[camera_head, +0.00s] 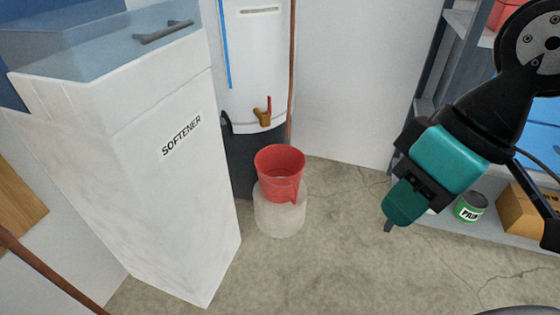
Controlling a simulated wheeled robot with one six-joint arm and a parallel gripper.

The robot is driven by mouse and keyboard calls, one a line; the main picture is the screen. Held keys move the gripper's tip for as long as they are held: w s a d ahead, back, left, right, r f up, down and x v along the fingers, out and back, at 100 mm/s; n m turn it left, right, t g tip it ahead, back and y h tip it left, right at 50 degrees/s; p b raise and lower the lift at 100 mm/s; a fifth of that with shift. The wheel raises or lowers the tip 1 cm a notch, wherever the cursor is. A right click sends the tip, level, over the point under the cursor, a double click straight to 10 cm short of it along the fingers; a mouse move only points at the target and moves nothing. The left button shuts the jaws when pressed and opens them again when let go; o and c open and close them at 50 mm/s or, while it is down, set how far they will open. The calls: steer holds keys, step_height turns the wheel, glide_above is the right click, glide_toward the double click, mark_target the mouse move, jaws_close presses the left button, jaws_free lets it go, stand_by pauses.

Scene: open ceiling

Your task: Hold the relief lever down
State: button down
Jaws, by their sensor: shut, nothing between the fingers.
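A small red lever (268,104) stands upright on a brass valve (262,116). The valve is on the front of a white tank (258,60), above its dark lower part. I cannot tell for sure that this is the relief lever. A red bucket (279,165) sits below the valve on a round pale block (280,216). My gripper (391,224), at the end of my teal and black arm, is at the right, pointing down and left. It is shut and empty, well apart from the lever and bucket.
A white cabinet marked SOFTENER (160,170) stands at the left, close to the bucket. A copper pipe (292,60) runs beside the tank. A grey shelf (455,228) with a green paint can (470,207) and a cardboard box (520,212) is at the right. The middle floor is clear.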

step_height(320, 180, down, 6)
steer(key=b, duration=0.6)
stand_by(7.1)
